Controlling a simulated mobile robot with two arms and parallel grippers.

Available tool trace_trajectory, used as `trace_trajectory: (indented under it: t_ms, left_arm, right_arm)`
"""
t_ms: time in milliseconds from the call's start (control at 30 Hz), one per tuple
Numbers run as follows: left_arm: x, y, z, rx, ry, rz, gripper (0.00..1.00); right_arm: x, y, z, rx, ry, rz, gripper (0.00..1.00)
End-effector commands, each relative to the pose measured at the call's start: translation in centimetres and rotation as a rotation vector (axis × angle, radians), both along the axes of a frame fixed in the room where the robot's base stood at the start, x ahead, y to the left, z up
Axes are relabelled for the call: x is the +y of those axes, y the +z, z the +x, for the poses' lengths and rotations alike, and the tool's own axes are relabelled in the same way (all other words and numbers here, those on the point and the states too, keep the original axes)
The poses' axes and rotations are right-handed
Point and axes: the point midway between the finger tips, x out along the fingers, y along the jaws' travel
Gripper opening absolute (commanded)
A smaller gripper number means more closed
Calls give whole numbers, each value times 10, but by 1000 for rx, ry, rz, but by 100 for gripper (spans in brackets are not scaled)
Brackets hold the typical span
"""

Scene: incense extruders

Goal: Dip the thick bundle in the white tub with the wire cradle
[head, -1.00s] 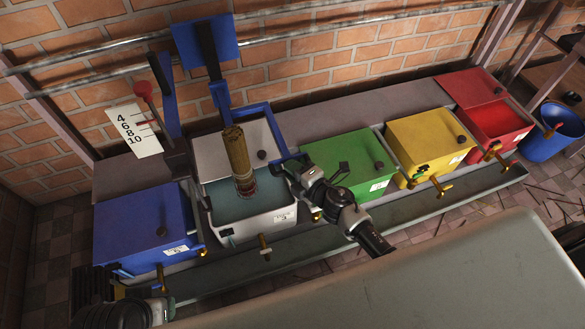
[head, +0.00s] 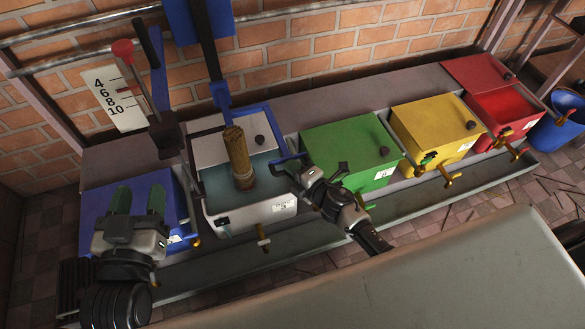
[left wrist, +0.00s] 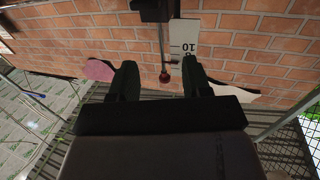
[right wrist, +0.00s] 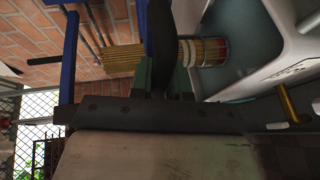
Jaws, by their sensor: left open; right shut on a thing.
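The thick bundle (head: 238,155) of tan sticks stands nearly upright, slightly tilted, in the white tub (head: 272,211). Its lower end is at the bluish liquid, the very bottom hidden. The right wrist view shows the bundle (right wrist: 122,60) with pale and red bands near its lower end. The blue-framed wire cradle (head: 286,160) reaches over the tub's right side; its wires are too small to make out. My right gripper (head: 308,177) is shut on its dark handle (right wrist: 161,40), beside the tub. My left gripper (head: 139,198) is open and empty above the blue tub.
A lever with a red knob (head: 122,48) and a number card (head: 114,98) stand at the back left. The green tub (head: 350,150), yellow tub (head: 435,130) and red tub (head: 500,108) stand to the right. Brass taps jut from the tub fronts.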

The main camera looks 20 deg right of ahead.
Motion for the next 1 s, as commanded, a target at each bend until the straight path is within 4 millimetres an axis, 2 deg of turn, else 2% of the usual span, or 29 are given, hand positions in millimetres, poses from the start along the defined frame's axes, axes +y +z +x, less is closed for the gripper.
trace_trajectory:
  t_ms: [33, 200, 400, 600, 967, 1000]
  left_arm:
    - [-2, 6, 1, -76, -5, -20, 48]
    - [-6, 34, -3, -295, -18, -79, 48]
    - [-7, 55, -12, -456, -27, -123, 48]
    - [-7, 63, -16, -520, -30, -142, 48]
    - [-7, 63, -16, -527, -30, -143, 48]
    - [-7, 63, -16, -527, -30, -143, 48]
  right_arm:
    - [0, -9, -1, 4, -1, -2, 0]
    - [0, -19, -1, 4, -1, 0, 0]
    - [0, -25, -1, 3, -1, -1, 0]
    - [0, -28, -1, 5, -1, -1, 0]
    - [0, -30, -2, 10, -1, -4, 0]
    - [-1, -30, -3, 10, -1, -4, 21]
